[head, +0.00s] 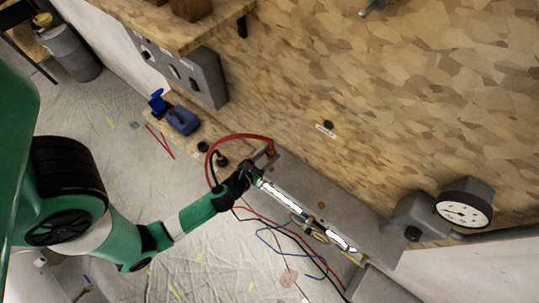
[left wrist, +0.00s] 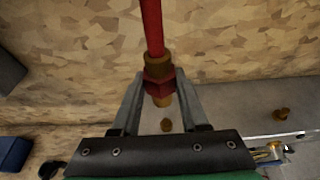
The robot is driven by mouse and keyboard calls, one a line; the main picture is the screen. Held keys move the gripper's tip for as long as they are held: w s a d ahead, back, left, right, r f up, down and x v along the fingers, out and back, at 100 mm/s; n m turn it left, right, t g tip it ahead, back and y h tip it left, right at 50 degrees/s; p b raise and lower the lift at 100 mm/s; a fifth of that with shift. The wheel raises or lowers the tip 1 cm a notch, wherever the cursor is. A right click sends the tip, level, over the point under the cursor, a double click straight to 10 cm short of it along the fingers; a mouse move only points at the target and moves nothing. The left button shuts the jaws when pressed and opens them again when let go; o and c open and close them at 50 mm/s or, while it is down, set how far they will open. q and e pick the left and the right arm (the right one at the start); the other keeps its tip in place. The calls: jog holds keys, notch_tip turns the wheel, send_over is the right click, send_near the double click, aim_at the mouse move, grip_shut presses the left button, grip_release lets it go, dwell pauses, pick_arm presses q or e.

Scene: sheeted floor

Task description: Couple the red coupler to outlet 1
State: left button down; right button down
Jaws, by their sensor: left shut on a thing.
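The red coupler (left wrist: 159,82) has brass ends and hangs from a red hose (left wrist: 152,25). My left gripper (left wrist: 160,108) is shut on it, with a finger on each side. In the head view the red hose (head: 238,138) arcs over to the coupler (head: 270,151) beside the left gripper (head: 261,163). A small brass fitting (left wrist: 166,125) shows below the coupler, apart from it in the picture. Another brass fitting (left wrist: 281,114) stands on the grey surface to the right. I cannot read which is outlet 1. My right gripper is not in view.
A pressure gauge (head: 464,211) stands at the right by the wood-chip wall. Bright tubes (head: 284,196) and loose blue and red lines (head: 270,237) lie near the gripper. A blue object (head: 183,119) and grey box (head: 192,76) are at upper left.

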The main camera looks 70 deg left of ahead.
pick_arm(q)
jog(key=shift+f+b, duration=2.8)
jog(key=shift+f, duration=0.1)
jog(key=shift+f, duration=0.15)
jog(key=shift+f+b, duration=0.25)
jog(key=shift+b, duration=0.05)
jog(key=shift+f+b, duration=1)
jog(key=shift+f, duration=0.15)
jog(key=shift+c, duration=1.7)
grip_release()
jog(key=shift+d, duration=0.1)
